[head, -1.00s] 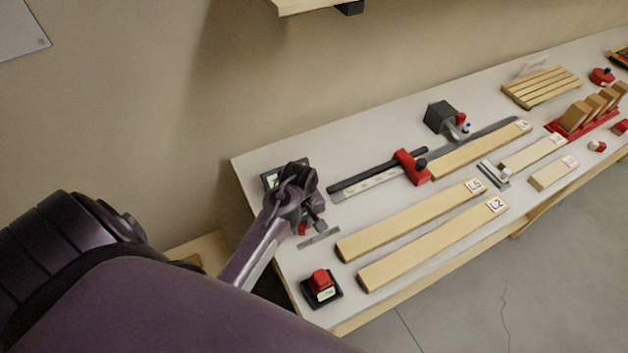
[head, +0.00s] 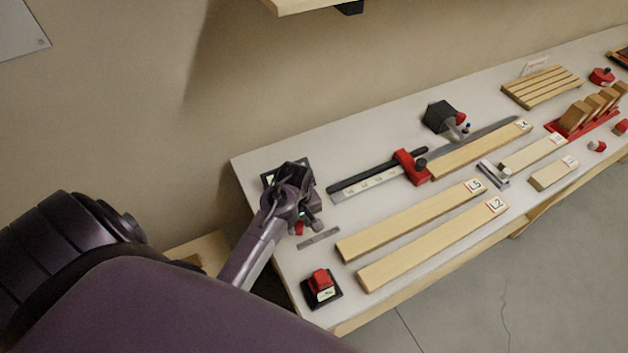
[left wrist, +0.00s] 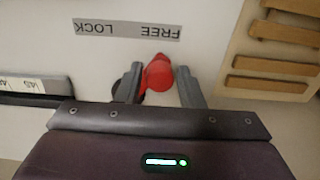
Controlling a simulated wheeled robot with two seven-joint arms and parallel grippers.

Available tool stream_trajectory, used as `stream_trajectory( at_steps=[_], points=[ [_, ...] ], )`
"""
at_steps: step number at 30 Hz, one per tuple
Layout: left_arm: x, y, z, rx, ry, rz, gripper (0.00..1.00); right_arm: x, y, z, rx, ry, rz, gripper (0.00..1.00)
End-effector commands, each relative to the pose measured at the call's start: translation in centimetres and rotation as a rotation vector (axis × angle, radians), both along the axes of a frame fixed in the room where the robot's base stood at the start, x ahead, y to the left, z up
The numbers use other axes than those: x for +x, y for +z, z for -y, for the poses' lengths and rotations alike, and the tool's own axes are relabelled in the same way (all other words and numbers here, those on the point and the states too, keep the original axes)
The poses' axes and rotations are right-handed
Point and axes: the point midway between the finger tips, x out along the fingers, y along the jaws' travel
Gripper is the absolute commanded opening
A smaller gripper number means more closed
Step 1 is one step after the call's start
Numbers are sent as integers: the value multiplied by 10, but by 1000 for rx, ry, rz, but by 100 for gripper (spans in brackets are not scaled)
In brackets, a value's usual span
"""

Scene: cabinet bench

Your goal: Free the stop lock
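A red lever (left wrist: 158,74) shows in the left wrist view, just below a grey strip (left wrist: 125,30) lettered FREE and LOCK, which appears upside down. The lever's tip is beside the word FREE. My left gripper (left wrist: 160,85) is open, with one finger on each side of the lever. A gap shows on the right; I cannot tell whether the left finger touches it. In the head view my left gripper (head: 306,212) hangs over the bench's left end, largely hiding the lever; the grey strip (head: 318,238) lies beside it. A red stop (head: 409,166) sits on the dark scaled rail (head: 365,184).
Two long boards (head: 412,220), L5 and L2 (head: 435,245), lie right of the gripper. A red button on a black base (head: 321,287) stands at the front left corner. A dark device (head: 441,116) stands behind the rail. My right gripper is out of view.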

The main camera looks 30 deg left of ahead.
Motion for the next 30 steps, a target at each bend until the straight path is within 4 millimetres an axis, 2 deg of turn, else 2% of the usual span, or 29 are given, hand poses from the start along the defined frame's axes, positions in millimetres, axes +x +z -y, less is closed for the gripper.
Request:
stream_trajectory(
  at_steps=[1, 3, 13, 30],
  points=[
    [0, 0, 0, 0, 0, 0, 41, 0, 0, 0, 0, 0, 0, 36],
    [0, 0, 0, 0, 0, 0, 50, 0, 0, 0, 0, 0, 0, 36],
    [0, 3, 0, 1, 0, 1, 51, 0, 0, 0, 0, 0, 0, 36],
    [1, 59, 0, 2, -1, 3, 51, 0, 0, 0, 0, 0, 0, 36]
  ],
)
